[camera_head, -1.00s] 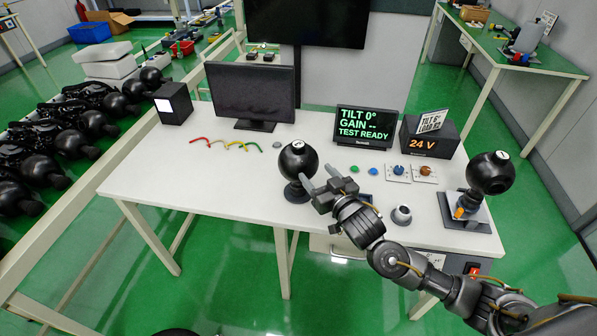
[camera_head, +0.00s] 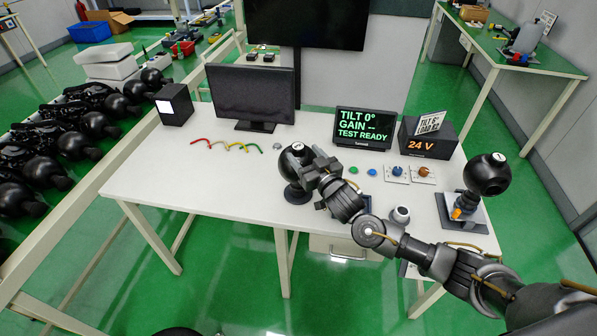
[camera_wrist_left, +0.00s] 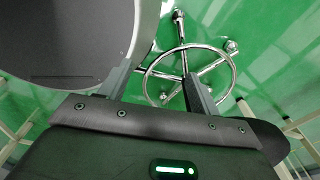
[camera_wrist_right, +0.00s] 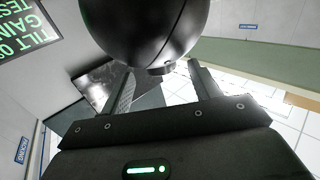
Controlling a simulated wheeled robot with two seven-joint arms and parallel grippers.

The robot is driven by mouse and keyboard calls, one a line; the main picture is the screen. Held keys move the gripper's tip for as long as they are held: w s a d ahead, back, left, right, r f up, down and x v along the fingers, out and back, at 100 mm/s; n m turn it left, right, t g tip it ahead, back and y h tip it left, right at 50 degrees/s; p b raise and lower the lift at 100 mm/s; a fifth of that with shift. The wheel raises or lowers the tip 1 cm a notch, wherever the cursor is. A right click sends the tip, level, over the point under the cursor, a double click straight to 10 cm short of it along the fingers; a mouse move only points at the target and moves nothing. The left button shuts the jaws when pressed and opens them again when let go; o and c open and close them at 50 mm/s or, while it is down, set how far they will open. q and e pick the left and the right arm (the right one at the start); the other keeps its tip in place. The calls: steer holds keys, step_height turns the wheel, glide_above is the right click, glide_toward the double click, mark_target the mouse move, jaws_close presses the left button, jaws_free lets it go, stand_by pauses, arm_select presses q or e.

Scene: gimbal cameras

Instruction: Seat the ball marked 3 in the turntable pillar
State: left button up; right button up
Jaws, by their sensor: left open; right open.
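A black ball (camera_head: 293,158) with a white mark on top sits on a round dark stand (camera_head: 296,194) near the middle of the bench. Another marked black ball (camera_head: 489,173) sits on a post over a square plate (camera_head: 478,221) at the right. Both marks are too small to read, so I cannot tell which ball is 3. My right gripper (camera_head: 314,171) is open at the right side of the middle ball. In the right wrist view the ball (camera_wrist_right: 150,30) looms just beyond the spread fingers. My left gripper (camera_wrist_left: 160,76) is open and empty, seen only in its wrist view.
A small grey cup-like part (camera_head: 401,214) stands near the bench's front edge. A monitor (camera_head: 252,93), a test display (camera_head: 363,128) and a 24 V unit (camera_head: 428,142) line the back. The bench's left front (camera_head: 190,175) is clear. A chrome stool base (camera_wrist_left: 185,75) lies below my left gripper.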

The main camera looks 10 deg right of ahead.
mark_target(302, 150)
steer(key=p+x, duration=0.1)
steer(key=x, duration=0.3)
steer(key=shift+w+a+r, duration=0.1)
steer(key=shift+w+a, duration=0.05)
steer(key=shift+w, duration=0.1)
jaws_close()
